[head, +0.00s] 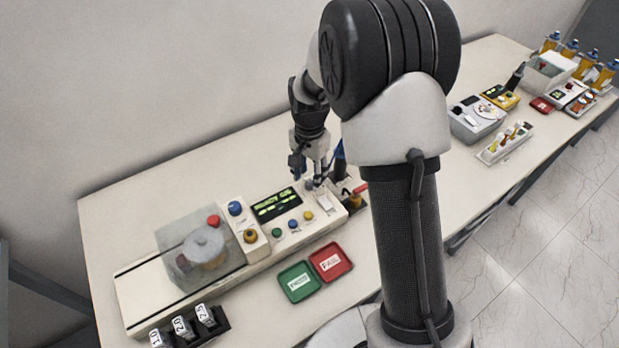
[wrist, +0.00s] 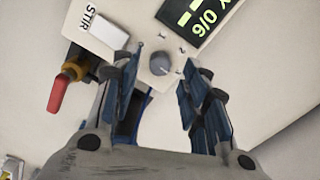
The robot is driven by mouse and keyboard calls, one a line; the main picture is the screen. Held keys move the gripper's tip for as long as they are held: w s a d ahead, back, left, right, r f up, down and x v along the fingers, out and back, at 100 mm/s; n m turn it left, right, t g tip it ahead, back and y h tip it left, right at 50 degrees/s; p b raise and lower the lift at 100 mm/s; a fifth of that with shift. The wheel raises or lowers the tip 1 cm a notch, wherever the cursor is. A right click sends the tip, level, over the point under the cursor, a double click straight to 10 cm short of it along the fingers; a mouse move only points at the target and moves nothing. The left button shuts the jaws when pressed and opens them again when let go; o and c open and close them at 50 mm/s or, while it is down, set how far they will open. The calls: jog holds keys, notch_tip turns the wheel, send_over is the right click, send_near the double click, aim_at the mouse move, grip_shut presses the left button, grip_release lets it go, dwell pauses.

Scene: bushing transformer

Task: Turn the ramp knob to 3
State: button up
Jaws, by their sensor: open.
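A grey round knob (wrist: 160,64) with a light pointer mark sits on the white panel, between the display and the STIR label, in the wrist view. Its lettering and scale cannot be read. My gripper (wrist: 163,56) is open, with one blue finger to each side of the knob and a gap to it on both sides. In the head view, my gripper (head: 310,168) points down over the right end of the white bench console (head: 265,240). The knob is too small there to make out its setting.
A display (wrist: 196,14) reading 0/6 is beside the knob. Green (head: 296,282) and red (head: 331,262) trays lie in front of the console. A clear-covered pot (head: 205,248) stands left.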

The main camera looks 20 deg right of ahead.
aim_at(310, 183)
notch_tip(310, 183, up, 10)
jog(key=shift+f, duration=0.15)
dwell(0.4)
jog(key=s+r+n+t, duration=0.2)
jog(key=s+r+n, duration=0.3)
jog(key=s+r, duration=0.75)
jog(key=s+n+t, duration=0.2)
jog(key=s+n, duration=0.3)
jog(key=s, duration=1)
jog(key=shift+s+f+t, duration=0.2)
jog(key=shift+f+t, duration=0.1)
jog(key=shift+f, duration=0.15)
